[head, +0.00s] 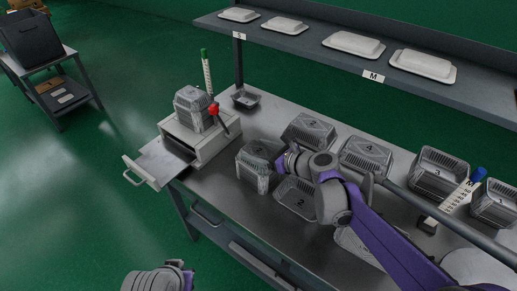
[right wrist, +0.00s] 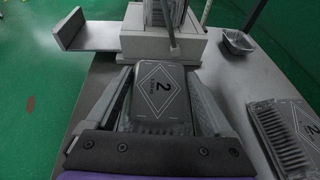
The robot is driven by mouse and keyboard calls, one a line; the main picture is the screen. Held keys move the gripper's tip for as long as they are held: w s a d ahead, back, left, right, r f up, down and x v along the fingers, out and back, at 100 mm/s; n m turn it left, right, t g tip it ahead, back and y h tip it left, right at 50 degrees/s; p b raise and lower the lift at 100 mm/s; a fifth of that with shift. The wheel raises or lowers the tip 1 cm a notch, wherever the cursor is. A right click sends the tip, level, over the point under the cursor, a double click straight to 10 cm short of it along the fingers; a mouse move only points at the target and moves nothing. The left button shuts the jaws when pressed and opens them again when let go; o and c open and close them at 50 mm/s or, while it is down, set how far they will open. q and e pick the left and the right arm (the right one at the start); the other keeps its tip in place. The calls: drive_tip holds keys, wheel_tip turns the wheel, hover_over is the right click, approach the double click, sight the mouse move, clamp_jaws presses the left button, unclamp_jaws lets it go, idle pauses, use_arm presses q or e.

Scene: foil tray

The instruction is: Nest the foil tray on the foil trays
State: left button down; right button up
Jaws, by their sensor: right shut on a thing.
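My right gripper (head: 276,164) is shut on a grey foil tray (head: 252,172) marked 2, at the left part of the table; in the right wrist view the tray (right wrist: 163,85) sits between the two fingers. Whether it touches the table is unclear. Other foil trays stand on the table: one marked 2 (head: 308,131) behind the gripper, one marked 2 (head: 297,202) in front, partly hidden by my arm. A foil tray stack (head: 191,103) stands on the grey machine left of the gripper. My left gripper (head: 182,267) is at the bottom edge; its fingers are unclear.
The machine (head: 200,145) has an open drawer-like plate (head: 160,163) at left. Trays marked 4 (head: 366,155) and 3 (head: 438,172) stand to the right. A small open tray (head: 245,100) lies at the back. A shelf (head: 380,82) with white trays overhangs the table.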

drive_tip(key=shift+f, duration=0.1)
drive_tip(key=o, duration=1)
drive_tip(key=v, duration=1)
drive_tip(key=shift+s+d+p, duration=0.2)
drive_tip(key=shift+d+p, duration=0.05)
drive_tip(key=shift+p, duration=0.05)
drive_tip(key=s+d+f+n+g+h+p, duration=0.1)
drive_tip(key=s+d+n+h+p, duration=0.1)
drive_tip(key=s+n, duration=0.5)
drive_tip(key=s+d+f+n+g+h+p, duration=0.1)
drive_tip(key=s+d+f+n+h+p, duration=0.1)
drive_tip(key=s+n, duration=0.6)
drive_tip(key=s+d+f+n+g+h+p, duration=0.1)
drive_tip(key=s+d+f+n+h+p, duration=0.1)
drive_tip(key=s+d+n+h, duration=0.4)
drive_tip(key=shift+s+f+n+g+h+p, duration=0.15)
drive_tip(key=shift+s+n+p, duration=0.1)
drive_tip(key=shift+n, duration=0.6)
drive_tip(key=shift+s+n+g+h+p, duration=0.1)
drive_tip(key=shift+s+n+p, duration=0.15)
drive_tip(key=shift+n, duration=0.65)
drive_tip(key=shift+s+f+n+g+h+p, duration=0.15)
drive_tip(key=shift+s+n, duration=0.1)
drive_tip(key=shift+n, duration=0.6)
